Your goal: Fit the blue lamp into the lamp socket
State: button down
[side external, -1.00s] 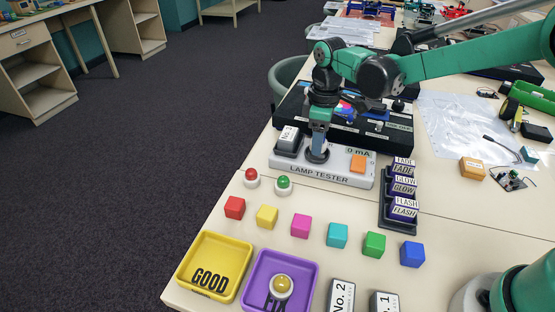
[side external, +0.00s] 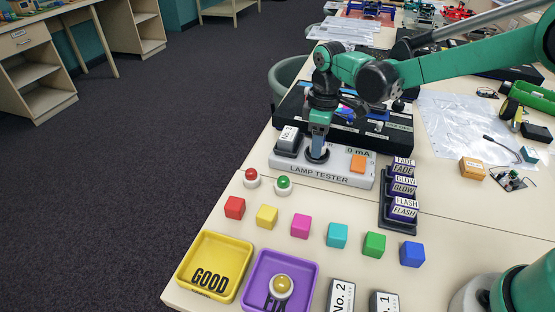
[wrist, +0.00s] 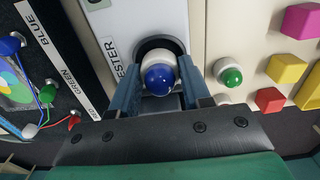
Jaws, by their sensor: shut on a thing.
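The blue lamp (wrist: 159,79) has a blue dome and a white body. My gripper (wrist: 162,90) is shut on it, one finger on each side. In the wrist view the lamp is at the dark round lamp socket (wrist: 149,43) on the white lamp tester (wrist: 125,22). In the side view my gripper (side external: 318,150) is down at the socket (side external: 309,158) of the lamp tester (side external: 287,168), and its fingers hide the lamp. I cannot tell how deep the lamp sits.
Red (side external: 251,178) and green (side external: 284,183) lamps stand in front of the tester. Coloured cubes, a yellow tray (side external: 238,250) and a purple tray (side external: 303,265) are nearer. A dark holder with labelled blocks (side external: 403,190) stands right of the tester, a black console (side external: 345,135) behind.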

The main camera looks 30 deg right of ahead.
jog(key=shift+f, duration=0.3)
jog(key=shift+c, duration=1.6)
grip_release()
jog(key=o, duration=0.3)
jog(key=shift+r, duration=3.5)
